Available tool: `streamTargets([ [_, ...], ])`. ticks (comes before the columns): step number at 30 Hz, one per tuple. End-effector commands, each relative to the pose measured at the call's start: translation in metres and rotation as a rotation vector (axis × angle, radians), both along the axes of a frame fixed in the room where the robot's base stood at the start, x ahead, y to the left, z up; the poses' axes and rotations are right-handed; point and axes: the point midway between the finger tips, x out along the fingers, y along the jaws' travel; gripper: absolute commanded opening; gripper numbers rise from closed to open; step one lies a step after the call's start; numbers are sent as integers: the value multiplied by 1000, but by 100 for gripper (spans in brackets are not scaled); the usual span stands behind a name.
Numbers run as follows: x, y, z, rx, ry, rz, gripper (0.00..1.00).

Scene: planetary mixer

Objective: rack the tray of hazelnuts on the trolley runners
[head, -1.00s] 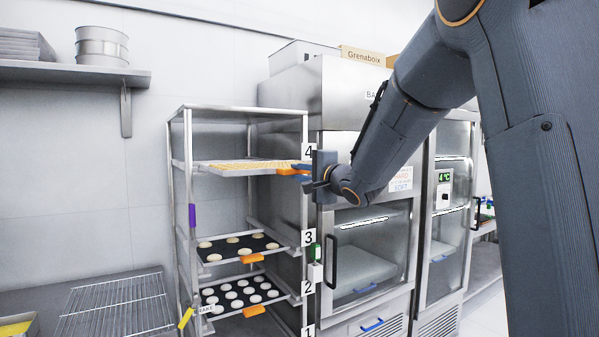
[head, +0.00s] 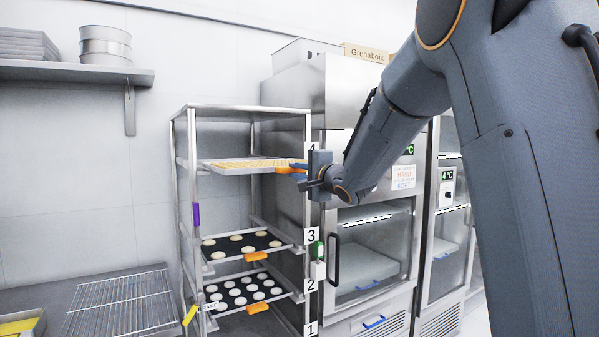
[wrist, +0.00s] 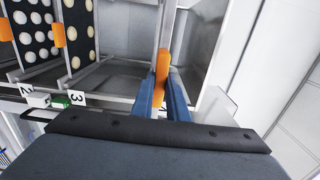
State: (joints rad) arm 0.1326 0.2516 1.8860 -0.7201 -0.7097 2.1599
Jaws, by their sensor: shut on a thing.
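The tray of hazelnuts (head: 225,168) is inside the upper part of the trolley (head: 310,215), near the label 4. It looks about level. My gripper (head: 298,168) is shut on the orange handle (head: 285,166) at the tray's right end. In the wrist view my gripper (wrist: 160,97) has its two blue fingers on either side of the orange handle (wrist: 161,75). The tray shows there only as a thin edge beyond the handle. I cannot tell whether the tray rests on the runners.
Two trays of pale rounds stand lower in the trolley, the upper one (head: 262,240) near label 3 and the lower one (head: 285,286) near label 2. A steel cabinet (head: 365,225) stands close on the right. A wire rack (head: 120,303) lies on the left counter.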

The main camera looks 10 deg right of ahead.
Motion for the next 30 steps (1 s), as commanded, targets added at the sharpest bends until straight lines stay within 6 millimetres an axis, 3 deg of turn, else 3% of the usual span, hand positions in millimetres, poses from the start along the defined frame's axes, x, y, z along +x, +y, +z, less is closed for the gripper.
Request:
streamTargets([
  [6,10,4,2,1,-4,1,0],
  [19,13,5,1,1,-3,1,0],
  [30,35,12,1,2,-3,1,0],
])
